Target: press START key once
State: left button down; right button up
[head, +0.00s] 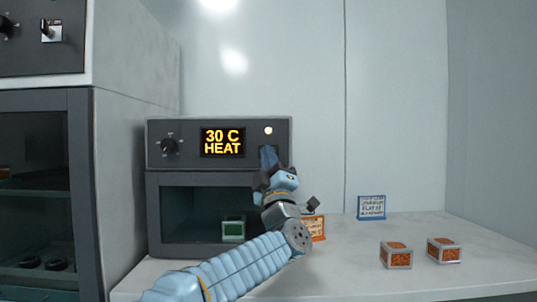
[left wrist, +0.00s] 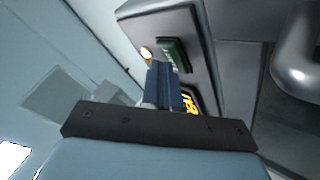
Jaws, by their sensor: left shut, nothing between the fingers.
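The small oven (head: 219,180) has a dark panel with a lit display (head: 222,142) reading "30 C HEAT". My left gripper (head: 268,156) is shut and empty, its fingertips in front of the right part of this panel, below a small pale lamp (head: 268,130). In the left wrist view a green key (left wrist: 174,52) sits beside the lamp (left wrist: 146,53), and my shut fingers (left wrist: 166,76) point at it and cover its lower end. Contact cannot be told. In the head view the gripper covers most of the key's place. My right gripper is not in view.
A knob (head: 169,147) is left of the display. A green block (head: 233,229) shows inside the oven. A larger cabinet (head: 90,190) stands at left. Two orange-topped blocks (head: 396,255) (head: 443,250) and a blue-edged sign (head: 371,207) are on the table at right. An orange sign (head: 318,228) is partly behind my arm.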

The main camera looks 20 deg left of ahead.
pick_arm(q)
jog(key=shift+s+d+b, duration=0.2)
jog(key=shift+s+b, duration=0.4)
jog(key=shift+s, duration=0.1)
jog(key=s+b, duration=0.1)
jog(key=s, duration=0.1)
jog(key=s+d+b, duration=0.1)
jog(key=s+b, duration=0.1)
jog(key=shift+s+d, duration=0.2)
jog(key=shift+s, duration=0.2)
dwell(0.5)
